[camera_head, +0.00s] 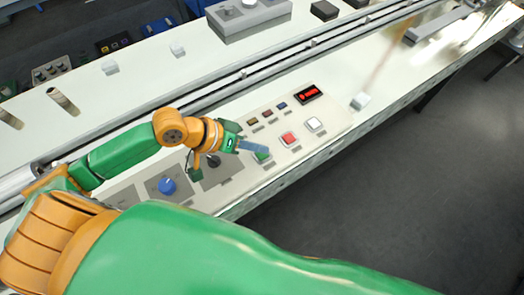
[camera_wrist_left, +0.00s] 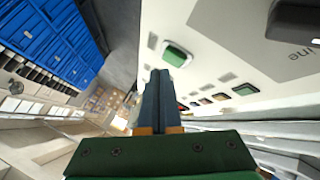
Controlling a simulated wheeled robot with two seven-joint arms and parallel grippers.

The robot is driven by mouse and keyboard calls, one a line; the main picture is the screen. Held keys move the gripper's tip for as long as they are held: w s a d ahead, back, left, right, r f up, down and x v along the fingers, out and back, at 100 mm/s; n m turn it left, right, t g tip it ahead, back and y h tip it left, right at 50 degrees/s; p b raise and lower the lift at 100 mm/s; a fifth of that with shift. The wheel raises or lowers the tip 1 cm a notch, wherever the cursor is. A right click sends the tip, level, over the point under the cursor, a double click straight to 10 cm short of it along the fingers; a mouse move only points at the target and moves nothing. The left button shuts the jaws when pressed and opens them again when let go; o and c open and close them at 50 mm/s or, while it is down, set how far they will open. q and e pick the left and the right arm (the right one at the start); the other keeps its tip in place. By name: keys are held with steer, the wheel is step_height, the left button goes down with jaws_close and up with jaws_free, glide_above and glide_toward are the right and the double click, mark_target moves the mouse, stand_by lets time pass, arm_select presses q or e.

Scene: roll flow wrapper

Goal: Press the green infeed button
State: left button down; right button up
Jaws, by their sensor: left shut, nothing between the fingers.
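The green infeed button (camera_head: 262,157) sits on the light control panel (camera_head: 331,117), left of a red button (camera_head: 289,139) and a white button (camera_head: 315,124). My left gripper (camera_head: 264,150) is shut and empty, its blue-grey fingertips right at the green button in the head view and partly covering it. In the left wrist view the shut fingers (camera_wrist_left: 158,73) end just left of the green button (camera_wrist_left: 177,54), which has a pale frame. I cannot tell whether they touch it. My right gripper is not in view.
A black knob (camera_head: 213,160) and a blue knob (camera_head: 167,185) sit left of the button. Small lamps (camera_head: 267,113) and a red display (camera_head: 309,92) lie behind the button row. The conveyor rails (camera_head: 270,67) run behind the panel. Open floor (camera_head: 400,200) lies beyond the front edge.

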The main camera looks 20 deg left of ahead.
arm_select(q)
steer(key=shift+f, duration=0.15)
stand_by(0.7)
steer(key=shift+f, duration=0.25)
